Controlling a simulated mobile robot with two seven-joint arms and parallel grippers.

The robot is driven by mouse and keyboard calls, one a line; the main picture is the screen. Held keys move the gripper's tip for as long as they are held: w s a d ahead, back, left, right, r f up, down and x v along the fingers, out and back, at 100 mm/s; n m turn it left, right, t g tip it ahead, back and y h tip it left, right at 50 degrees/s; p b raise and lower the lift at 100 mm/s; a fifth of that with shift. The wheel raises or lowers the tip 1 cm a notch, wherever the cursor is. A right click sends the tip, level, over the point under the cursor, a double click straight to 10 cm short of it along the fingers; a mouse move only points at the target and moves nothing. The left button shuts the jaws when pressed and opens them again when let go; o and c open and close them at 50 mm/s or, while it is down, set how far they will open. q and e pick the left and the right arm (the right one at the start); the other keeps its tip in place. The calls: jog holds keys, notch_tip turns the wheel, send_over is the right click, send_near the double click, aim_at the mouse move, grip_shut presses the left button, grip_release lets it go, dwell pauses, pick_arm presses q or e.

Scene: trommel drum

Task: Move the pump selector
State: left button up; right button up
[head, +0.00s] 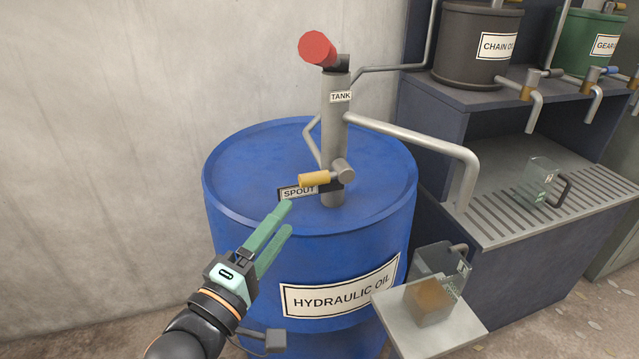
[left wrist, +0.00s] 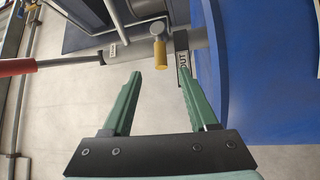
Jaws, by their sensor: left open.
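The pump selector is a lever with a yellow grip (head: 314,179) on the grey pump column (head: 335,130). Its grip points left in the head view, towards the SPOUT label (head: 298,192); a TANK label (head: 341,97) is higher on the column. My left gripper (head: 286,216) is open and empty, in front of and below the grip, apart from it. In the left wrist view the yellow grip (left wrist: 161,54) lies beyond the gap between the open fingers (left wrist: 162,80). My right gripper is not in view.
The pump stands on a blue HYDRAULIC OIL drum (head: 228,215). A red handle (head: 316,48) tops the column. A spout pipe (head: 420,142) reaches right. A clear jug with amber liquid (head: 432,300) stands on a small shelf (head: 400,330); another jug (head: 538,180) is on the grated bench.

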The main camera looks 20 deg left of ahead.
aim_at(312, 185)
pick_arm(q)
jog(key=x, duration=1.2)
jog(key=shift+c, duration=0.3)
grip_shut()
jog(key=shift+f, duration=0.1)
dwell(0.9)
